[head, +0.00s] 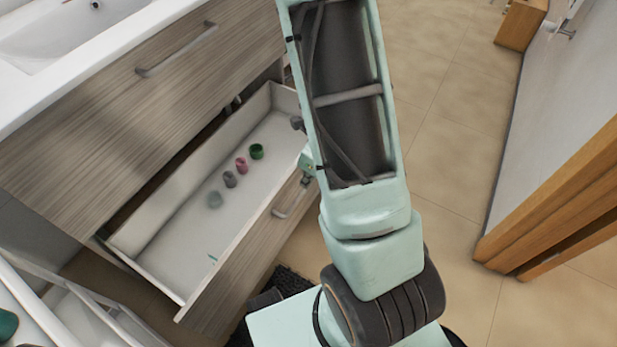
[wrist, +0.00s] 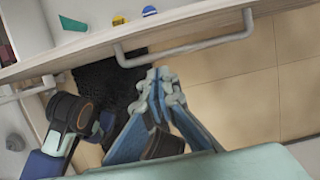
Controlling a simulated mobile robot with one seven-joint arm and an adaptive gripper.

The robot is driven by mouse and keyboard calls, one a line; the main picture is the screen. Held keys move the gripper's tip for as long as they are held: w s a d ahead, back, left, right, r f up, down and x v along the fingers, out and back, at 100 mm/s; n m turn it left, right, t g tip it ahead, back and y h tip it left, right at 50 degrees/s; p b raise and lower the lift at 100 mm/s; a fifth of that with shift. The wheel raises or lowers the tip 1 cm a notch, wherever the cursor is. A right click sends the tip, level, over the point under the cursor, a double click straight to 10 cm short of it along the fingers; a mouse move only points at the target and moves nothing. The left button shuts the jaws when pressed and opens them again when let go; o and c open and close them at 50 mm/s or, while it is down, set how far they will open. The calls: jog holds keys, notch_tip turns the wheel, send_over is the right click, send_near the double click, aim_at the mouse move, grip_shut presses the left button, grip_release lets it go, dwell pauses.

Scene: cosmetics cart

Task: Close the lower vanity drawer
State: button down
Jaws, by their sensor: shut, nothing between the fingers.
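The lower vanity drawer (head: 250,262) is pulled out, with its wood-grain front and bar handle (head: 290,197) facing my arm. Several small cups, one of them a green cup (head: 257,151), stand inside it. In the wrist view the drawer handle (wrist: 185,47) crosses the top. My gripper (wrist: 161,78) is shut and empty, its fingertips just below the handle in that view. I cannot tell whether they touch anything. In the head view my arm mostly hides the gripper, which is at the drawer front's right end.
The upper drawer (head: 140,100) above is shut, under a white sink (head: 70,30). A white cart (head: 75,315) stands at the lower left. A dark mat (wrist: 110,90) lies on the floor. Tiled floor (head: 440,130) is clear to the right, up to a wooden frame (head: 560,200).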

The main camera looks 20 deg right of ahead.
aim_at(290, 180)
jog(key=shift+w+a+f+b, duration=0.25)
jog(key=shift+w+a+f, duration=0.5)
jog(key=shift+w+f, duration=0.3)
jog(key=shift+w+a+f+b, duration=0.2)
jog(key=shift+w+a+f, duration=0.5)
jog(key=shift+w+f, duration=0.35)
jog(key=shift+w+r, duration=0.1)
